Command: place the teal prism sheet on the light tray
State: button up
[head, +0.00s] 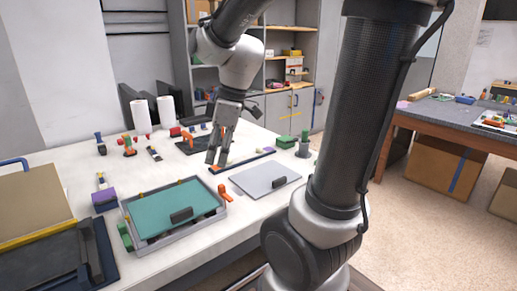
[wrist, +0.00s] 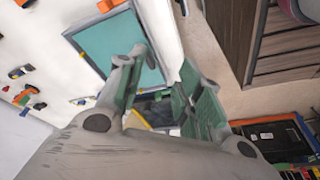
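The teal prism sheet (head: 165,209) lies flat within the rim of the light-grey tray (head: 152,244) at the table's front, with a dark block-like handle on it. In the wrist view the teal sheet (wrist: 108,42) shows beyond my fingers, partly hidden by one of them, inside the pale tray rim (wrist: 76,46). My gripper (head: 216,158) hangs above the table, behind and to the right of the tray, apart from the sheet. In the wrist view my gripper's fingers (wrist: 160,95) are spread with nothing between them.
A grey sheet (head: 258,177) with a dark handle lies right of the tray. Orange clips (head: 225,193) and green blocks (head: 125,237) sit at the tray. A tan panel (head: 35,204) and dark tray are at left. White rolls (head: 140,116) stand behind.

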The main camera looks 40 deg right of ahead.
jog(key=s+d+r+m+t+h, duration=0.2)
jog(key=s+d+m, duration=0.4)
jog(key=s+m, duration=0.4)
jog(key=shift+s+r+m+t+h, duration=0.4)
jog(key=shift+s+r, duration=0.1)
jog(key=shift+r, duration=0.4)
